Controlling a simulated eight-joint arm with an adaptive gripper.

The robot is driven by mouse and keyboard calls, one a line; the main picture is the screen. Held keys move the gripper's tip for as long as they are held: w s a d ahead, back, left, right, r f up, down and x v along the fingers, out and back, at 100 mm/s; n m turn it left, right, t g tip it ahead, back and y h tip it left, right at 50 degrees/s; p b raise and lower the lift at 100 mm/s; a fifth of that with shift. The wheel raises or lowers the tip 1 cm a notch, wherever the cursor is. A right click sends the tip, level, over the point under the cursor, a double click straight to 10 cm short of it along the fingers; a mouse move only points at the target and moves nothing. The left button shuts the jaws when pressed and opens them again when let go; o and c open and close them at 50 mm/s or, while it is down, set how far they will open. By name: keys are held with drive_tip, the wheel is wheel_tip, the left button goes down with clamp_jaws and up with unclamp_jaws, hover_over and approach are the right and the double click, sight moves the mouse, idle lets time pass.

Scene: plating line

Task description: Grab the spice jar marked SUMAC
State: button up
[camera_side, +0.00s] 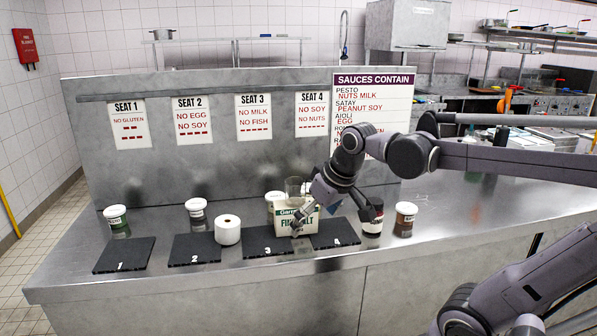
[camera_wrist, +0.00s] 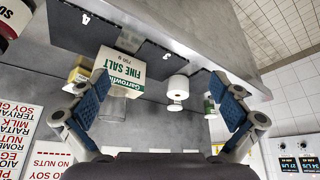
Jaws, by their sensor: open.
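My gripper (camera_side: 334,213) is open and empty above the counter near slate 4; its spread fingers also show in the wrist view (camera_wrist: 160,88). No label reads fully as SUMAC. A dark jar with a white label (camera_side: 373,226) stands right of slate 4, partly behind a finger. A red-brown jar with a white lid (camera_side: 404,220) stands to its right, clear of my gripper. A jar cut off at the top left of the wrist view (camera_wrist: 12,20) shows dark red and a few letters starting with S. I cannot tell which one is sumac.
A steel panel (camera_side: 230,170) backs the counter.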

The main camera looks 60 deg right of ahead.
drive_tip(key=s+a+f+n+t+y, duration=0.1)
drive_tip(key=s+a+f+n+t, duration=0.1)
drive_tip(key=a+f, duration=0.3)
drive_tip(key=a, duration=0.3)
drive_tip(key=shift+s+f, duration=0.15)
drive_tip(key=shift+s, duration=0.2)
drive_tip(key=shift+c, duration=2.1)
wheel_tip(320, 180, up, 5)
drive_tip(key=m+g+h, duration=0.4)
drive_tip(key=m+g, duration=0.2)
drive_tip(key=m, duration=1)
hover_over(373, 202)
drive_tip(key=a, duration=0.2)
drive_tip(key=x, duration=0.5)
drive_tip(key=shift+s+a, duration=0.2)
drive_tip(key=shift+s+x, duration=0.2)
drive_tip(key=shift+x, duration=1.2)
drive_tip(key=shift+s+x, duration=0.15)
drive_tip(key=shift+x, duration=1.3)
